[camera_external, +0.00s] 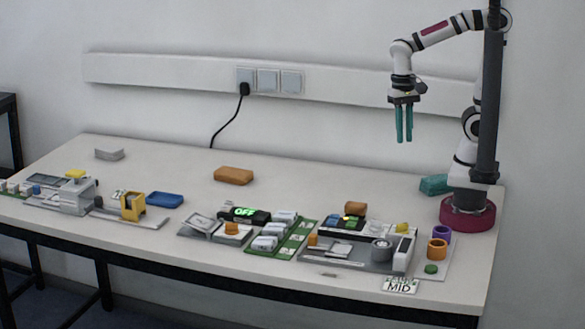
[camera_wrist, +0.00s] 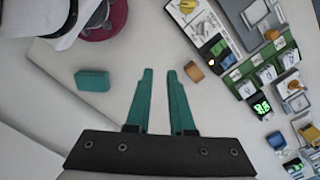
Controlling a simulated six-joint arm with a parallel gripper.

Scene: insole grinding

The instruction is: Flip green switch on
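My gripper (camera_external: 404,138) hangs high above the back right of the table, with its teal fingers pointing down. In the wrist view my gripper (camera_wrist: 160,75) shows a clear gap between its fingers and nothing in it. A small dark switch block sits on the grey station at the right of the table, with a green switch (camera_external: 350,223) beside a blue one and a small yellow light. The green switch (camera_wrist: 219,48) also shows at the upper right of the wrist view, well away from the fingers. Its on or off position is too small to tell.
An orange-brown block (camera_external: 356,208) stands just behind the switch block. A green board (camera_external: 284,240) with white modules and a display (camera_external: 245,214) reading "OFF" lies to the left. A teal block (camera_external: 435,184) lies near my base.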

